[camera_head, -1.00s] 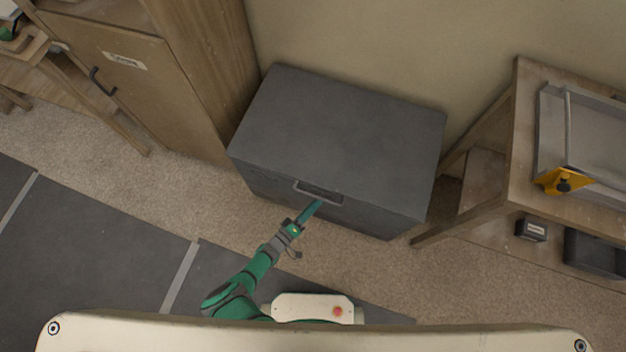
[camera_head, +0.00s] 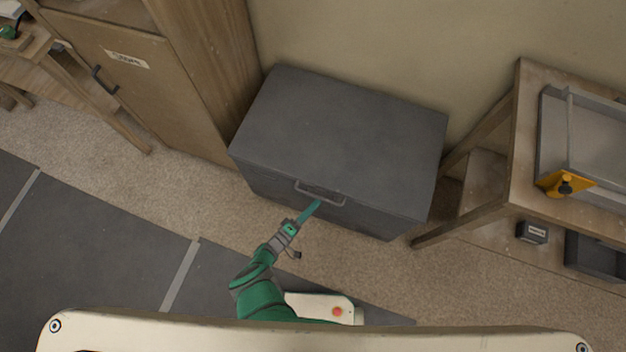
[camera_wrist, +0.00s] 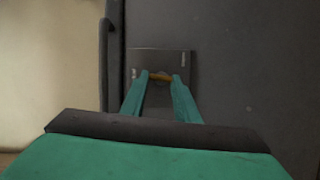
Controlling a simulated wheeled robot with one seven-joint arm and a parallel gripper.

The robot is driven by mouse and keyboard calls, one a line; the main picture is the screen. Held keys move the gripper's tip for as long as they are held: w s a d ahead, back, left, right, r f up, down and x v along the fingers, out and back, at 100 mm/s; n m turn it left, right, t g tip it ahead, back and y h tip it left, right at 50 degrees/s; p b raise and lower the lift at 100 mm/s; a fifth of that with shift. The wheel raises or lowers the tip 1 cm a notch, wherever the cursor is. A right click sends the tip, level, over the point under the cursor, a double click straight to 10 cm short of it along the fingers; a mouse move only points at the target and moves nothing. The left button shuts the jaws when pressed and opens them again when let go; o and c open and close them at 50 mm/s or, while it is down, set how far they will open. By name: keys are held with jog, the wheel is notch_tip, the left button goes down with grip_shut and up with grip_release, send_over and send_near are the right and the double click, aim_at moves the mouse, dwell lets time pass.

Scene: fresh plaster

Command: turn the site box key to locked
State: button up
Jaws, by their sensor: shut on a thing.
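The site box (camera_head: 340,130) is a dark grey chest with its lid down. In the wrist view its front (camera_wrist: 240,80) fills the right side, with a grey lock plate (camera_wrist: 160,57) that has small pale marks near its left and right edges. A brass-orange key (camera_wrist: 160,76) lies across the picture between my two teal fingertips. My gripper (camera_head: 316,205) is at the box front, just below the handle; in the wrist view my gripper (camera_wrist: 162,78) is shut on the key. The fingers hide the key's ends, and the marks are too small to read.
A grey bar handle (camera_head: 320,193) is on the box front, close to my gripper. A wooden cabinet (camera_head: 140,80) stands left of the box. A wooden table (camera_head: 515,170) stands right, with small dark boxes beneath.

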dwell(0.4)
jog(key=o, duration=1)
jog(key=shift+o, duration=0.2)
jog(key=shift+s+a, duration=0.1)
jog(key=shift+a, duration=0.05)
jog(key=v, duration=1)
jog(key=shift+s+a, duration=0.25)
